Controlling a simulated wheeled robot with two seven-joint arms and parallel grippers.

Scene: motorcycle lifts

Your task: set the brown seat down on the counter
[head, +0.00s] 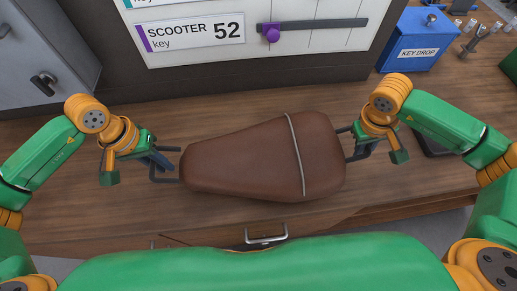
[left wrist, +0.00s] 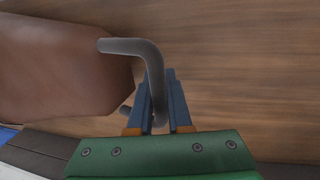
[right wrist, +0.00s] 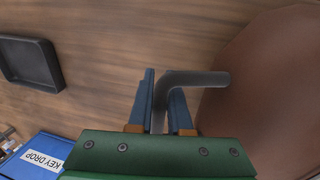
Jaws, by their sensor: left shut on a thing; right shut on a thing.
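The brown seat (head: 255,160), with a pale strap across it, is over the wooden counter (head: 60,215) in the head view; I cannot tell whether it touches the wood. My left gripper (head: 162,163) is shut on the dark bar handle at the seat's narrow left end. The left wrist view shows this handle (left wrist: 150,65) between the fingers (left wrist: 160,95). My right gripper (head: 352,145) is shut on the matching handle at the wide right end, and the right wrist view shows that handle (right wrist: 190,80) between the fingers (right wrist: 162,95). The seat's underside is hidden.
A blue key drop box (head: 413,42) stands at the back right. A dark tray (right wrist: 30,62) lies on the counter to the right of the seat. A white scooter key board (head: 200,40) stands behind. A drawer handle (head: 266,237) is on the counter's front.

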